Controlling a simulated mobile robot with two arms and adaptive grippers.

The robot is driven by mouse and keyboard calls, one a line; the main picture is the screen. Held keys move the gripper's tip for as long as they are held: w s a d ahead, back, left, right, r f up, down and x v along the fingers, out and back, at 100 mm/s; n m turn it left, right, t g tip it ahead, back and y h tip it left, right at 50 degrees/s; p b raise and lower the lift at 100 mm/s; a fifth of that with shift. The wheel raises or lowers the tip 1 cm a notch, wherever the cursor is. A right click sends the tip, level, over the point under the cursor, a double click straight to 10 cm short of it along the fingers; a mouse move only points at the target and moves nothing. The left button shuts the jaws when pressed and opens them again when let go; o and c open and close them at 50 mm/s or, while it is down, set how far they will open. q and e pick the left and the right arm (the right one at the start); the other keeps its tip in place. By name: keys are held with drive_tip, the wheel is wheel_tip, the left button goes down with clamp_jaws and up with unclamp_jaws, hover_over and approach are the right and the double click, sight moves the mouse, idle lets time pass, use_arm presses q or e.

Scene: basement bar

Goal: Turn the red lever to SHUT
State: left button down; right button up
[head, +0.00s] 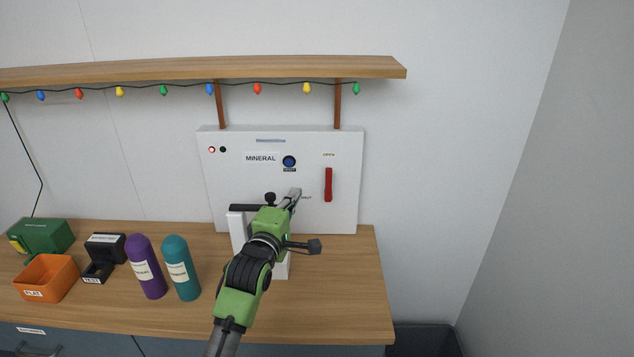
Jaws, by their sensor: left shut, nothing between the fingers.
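The red lever (328,184) is on the front of a white panel (345,215) that stands on the counter against the wall. The lever looks close to vertical. An OPEN label (328,155) is above it, and a SHUT label (305,198) is to its left, partly beside my gripper. My left gripper (294,194) is shut and empty, in front of the panel. Its tips appear just left of the lever with a visible gap, near the SHUT label. My right gripper is not in view.
The panel also has a MINERAL label (260,158) and a blue knob (289,161). Purple (146,267) and teal (181,268) bottles, an orange bin (46,278), a black box (103,258) and a green box (42,236) stand left. A wooden shelf (200,68) hangs above.

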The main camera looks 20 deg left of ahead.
sight(329, 185)
use_arm(q)
drive_tip(key=w+d+p, duration=0.1)
drive_tip(key=w, duration=0.1)
drive_tip(key=w+d+p, duration=0.1)
drive_tip(key=w, duration=0.1)
drive_tip(key=w+d, duration=0.1)
drive_tip(key=w, duration=0.2)
drive_tip(key=shift+w+d+p, duration=0.1)
drive_tip(key=shift+d+p, duration=0.2)
drive_tip(key=shift+p, duration=0.1)
drive_tip(key=shift+w, duration=0.1)
